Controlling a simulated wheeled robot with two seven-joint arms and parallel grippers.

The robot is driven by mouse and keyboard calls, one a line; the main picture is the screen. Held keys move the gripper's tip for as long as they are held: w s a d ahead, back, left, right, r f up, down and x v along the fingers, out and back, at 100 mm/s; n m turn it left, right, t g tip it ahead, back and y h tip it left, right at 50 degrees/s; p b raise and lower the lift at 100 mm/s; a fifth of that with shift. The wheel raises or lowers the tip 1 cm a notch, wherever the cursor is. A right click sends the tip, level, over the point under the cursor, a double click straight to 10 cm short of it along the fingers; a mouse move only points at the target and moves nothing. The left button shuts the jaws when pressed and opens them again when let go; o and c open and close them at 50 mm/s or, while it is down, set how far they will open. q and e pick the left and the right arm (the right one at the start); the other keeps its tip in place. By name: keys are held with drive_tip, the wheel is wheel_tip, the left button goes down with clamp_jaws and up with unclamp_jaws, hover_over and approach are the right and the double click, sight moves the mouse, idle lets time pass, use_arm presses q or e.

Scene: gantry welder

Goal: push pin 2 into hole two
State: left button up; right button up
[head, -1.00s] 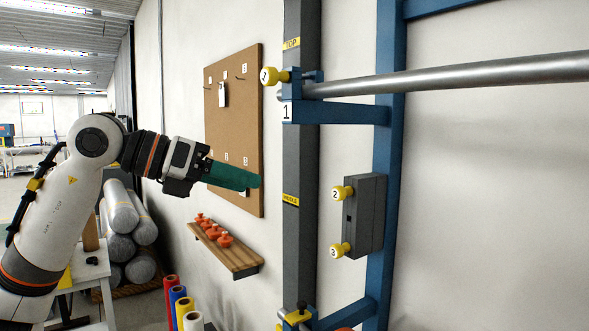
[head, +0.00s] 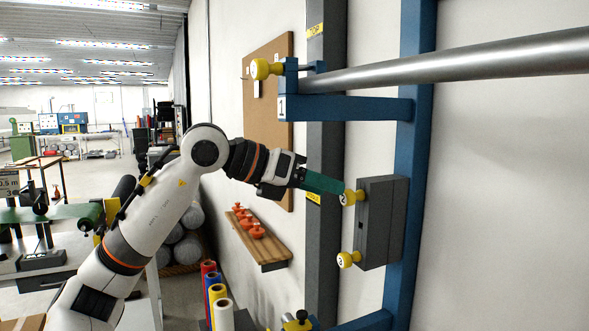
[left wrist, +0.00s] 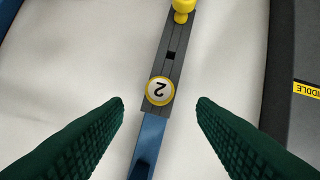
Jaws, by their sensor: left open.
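Yellow pin 2 (head: 350,197) sticks out of the upper end of a grey block (head: 382,225) on the blue post. In the left wrist view its round face marked 2 (left wrist: 160,91) lies between my fingertips. My left gripper (head: 335,189) reaches in from the left with its green fingers at pin 2. In the left wrist view the gripper (left wrist: 160,102) is open, with a clear gap on both sides of the pin. I cannot make out a hole marked two. My right gripper is not in view.
A second yellow pin (head: 348,259) sits lower on the block. Above, a blue bracket marked 1 (head: 345,107) carries another yellow pin (head: 262,69) and a steel pipe (head: 450,62). A wooden shelf with orange knobs (head: 262,250) is left of the dark post.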

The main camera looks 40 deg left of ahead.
sight(364, 194)
use_arm(q)
drive_tip(key=p+x, duration=0.1)
drive_tip(key=x, duration=0.4)
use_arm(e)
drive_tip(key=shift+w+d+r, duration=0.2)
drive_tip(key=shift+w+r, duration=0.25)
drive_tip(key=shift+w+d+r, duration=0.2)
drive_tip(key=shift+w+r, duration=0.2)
use_arm(q)
drive_tip(key=shift+w, duration=0.1)
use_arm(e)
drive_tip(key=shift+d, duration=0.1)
use_arm(q)
clamp_jaws()
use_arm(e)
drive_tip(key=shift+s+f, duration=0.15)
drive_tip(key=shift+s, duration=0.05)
